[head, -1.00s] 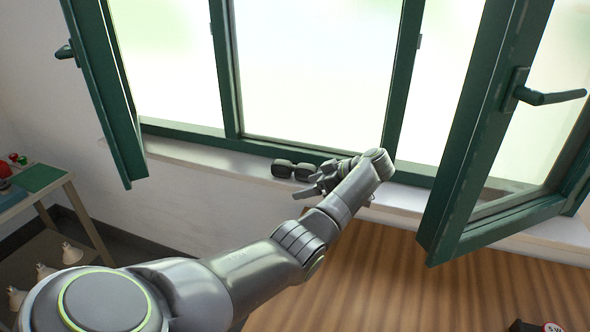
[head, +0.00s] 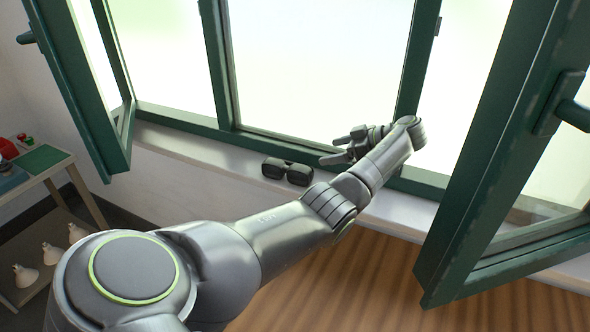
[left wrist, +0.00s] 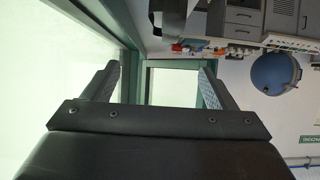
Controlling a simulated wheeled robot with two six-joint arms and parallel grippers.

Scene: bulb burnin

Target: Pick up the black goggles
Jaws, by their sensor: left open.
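The black goggles (head: 287,171) lie on the white window sill, near the middle of the head view. My left gripper (head: 342,148) is just right of them and a little higher in the picture, in front of the window frame. Its fingers point left and are apart, with nothing between them. In the left wrist view, the two fingers (left wrist: 158,85) are spread wide and empty. The goggles do not show in that view. My right gripper is in neither view.
The open green window sashes stand at the left (head: 85,90) and right (head: 500,170). The sill (head: 190,148) is clear left of the goggles. A side table (head: 45,165) with a green mat is at far left, with white bulbs (head: 52,253) below. A wooden surface (head: 385,280) lies below the sill.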

